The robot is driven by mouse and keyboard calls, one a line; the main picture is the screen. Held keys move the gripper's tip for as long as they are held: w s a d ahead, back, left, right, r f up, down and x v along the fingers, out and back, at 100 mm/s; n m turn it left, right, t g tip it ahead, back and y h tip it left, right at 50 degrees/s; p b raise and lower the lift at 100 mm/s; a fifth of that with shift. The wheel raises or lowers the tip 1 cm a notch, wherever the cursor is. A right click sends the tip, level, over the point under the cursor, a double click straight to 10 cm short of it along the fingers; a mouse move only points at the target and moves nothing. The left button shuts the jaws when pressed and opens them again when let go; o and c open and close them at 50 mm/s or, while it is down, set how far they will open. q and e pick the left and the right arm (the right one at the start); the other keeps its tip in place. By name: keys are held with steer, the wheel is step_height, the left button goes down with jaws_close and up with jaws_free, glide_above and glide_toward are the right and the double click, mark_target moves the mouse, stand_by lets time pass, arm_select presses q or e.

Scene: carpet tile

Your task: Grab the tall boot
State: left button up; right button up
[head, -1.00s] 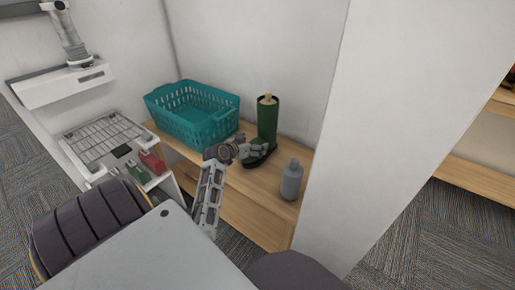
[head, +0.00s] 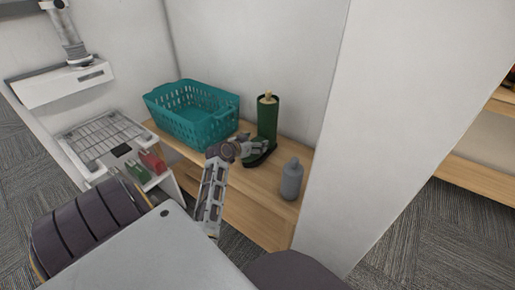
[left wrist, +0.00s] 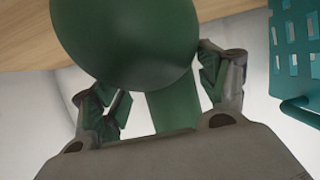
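The tall boot (head: 266,118) is dark green and stands upright on the wooden shelf, with a tan piece sticking out of its top. My left gripper (head: 256,147) is at the lower part of the boot, over its foot. In the left wrist view, the boot's rounded green foot (left wrist: 130,40) fills the upper middle, and its shaft shows behind it. The fingers of my left gripper (left wrist: 165,95) are spread on either side of the boot. A gap shows between the left finger and the shaft; contact on the right is unclear. My right gripper is not in view.
A teal basket (head: 190,117) stands left of the boot and also shows in the left wrist view (left wrist: 296,45). A grey bottle (head: 291,181) stands at the front right of the shelf (head: 245,183). Walls close off the back and right.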

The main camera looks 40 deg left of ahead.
mark_target(261, 121)
arm_select(q)
steer(key=c, duration=0.7)
steer(key=shift+r, duration=0.3)
steer(key=shift+c, duration=0.3)
steer(key=shift+r+p, duration=0.35)
steer(key=shift+r, duration=0.2)
step_height(261, 121, up, 3)
steer(key=shift+r+p, duration=0.1)
steer(key=shift+p, duration=0.45)
step_height(261, 121, up, 4)
steer(key=shift+r+p, duration=0.1)
steer(key=shift+p, duration=0.6)
steer(key=shift+r, duration=0.55)
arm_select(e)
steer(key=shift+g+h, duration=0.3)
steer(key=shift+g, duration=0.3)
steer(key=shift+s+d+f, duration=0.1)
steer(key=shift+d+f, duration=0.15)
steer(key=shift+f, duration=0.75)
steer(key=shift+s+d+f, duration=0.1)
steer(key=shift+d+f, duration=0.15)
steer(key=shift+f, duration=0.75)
